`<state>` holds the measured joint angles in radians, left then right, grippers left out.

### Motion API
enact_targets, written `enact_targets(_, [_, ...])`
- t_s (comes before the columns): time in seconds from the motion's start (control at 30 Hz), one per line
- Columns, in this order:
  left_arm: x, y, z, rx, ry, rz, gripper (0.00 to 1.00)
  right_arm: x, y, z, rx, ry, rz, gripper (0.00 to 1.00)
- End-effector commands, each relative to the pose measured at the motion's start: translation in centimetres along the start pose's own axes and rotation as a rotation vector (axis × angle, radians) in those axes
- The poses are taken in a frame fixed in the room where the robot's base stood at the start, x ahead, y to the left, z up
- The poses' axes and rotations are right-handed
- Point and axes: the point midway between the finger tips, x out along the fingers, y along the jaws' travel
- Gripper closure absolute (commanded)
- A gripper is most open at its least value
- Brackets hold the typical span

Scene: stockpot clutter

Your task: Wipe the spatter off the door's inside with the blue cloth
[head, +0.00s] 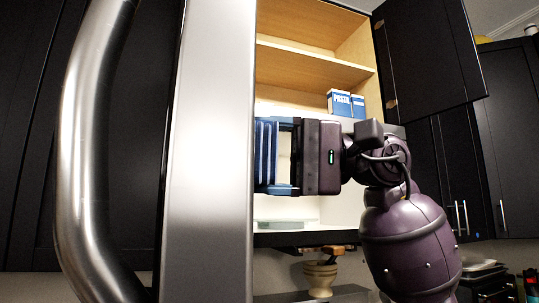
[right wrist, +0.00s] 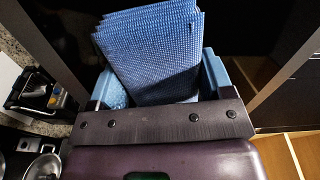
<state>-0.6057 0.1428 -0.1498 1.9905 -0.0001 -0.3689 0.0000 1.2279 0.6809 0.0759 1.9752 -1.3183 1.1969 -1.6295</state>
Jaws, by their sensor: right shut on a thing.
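My right gripper (head: 284,156) reaches left in the head view and is shut on the folded blue cloth (head: 265,152). In the right wrist view the cloth (right wrist: 155,55) stands out between the light-blue fingers. A tall steel door (head: 208,150) with a curved handle (head: 82,150) fills the left foreground of the head view. Its edge hides the cloth's far end and the fingertips. I cannot tell whether the cloth touches the door. No spatter is visible. My left gripper is in neither view.
Behind my gripper is an open wooden cupboard (head: 310,70) with blue-and-white boxes (head: 340,103) on a shelf. Its dark door (head: 428,55) hangs open at upper right. A pan (right wrist: 42,166) and a dark rack (right wrist: 40,95) show at left in the right wrist view.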

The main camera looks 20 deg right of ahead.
Motion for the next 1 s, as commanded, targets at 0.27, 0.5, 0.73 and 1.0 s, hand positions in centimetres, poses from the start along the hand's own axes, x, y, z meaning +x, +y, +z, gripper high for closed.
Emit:
enact_targets(0.27, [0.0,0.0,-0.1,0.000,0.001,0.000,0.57,0.5,0.0,0.0,0.000,-0.001,-0.001,0.45])
enact_targets(0.5, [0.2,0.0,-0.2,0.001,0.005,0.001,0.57,0.8,0.0,0.0,0.000,-0.001,-0.001,0.45])
enact_targets(0.73, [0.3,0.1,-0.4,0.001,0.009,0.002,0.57,1.2,0.0,0.0,0.000,-0.001,0.000,0.45])
enact_targets(1.0, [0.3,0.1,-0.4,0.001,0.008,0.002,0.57,1.6,0.0,0.0,-0.001,0.000,0.000,0.45])
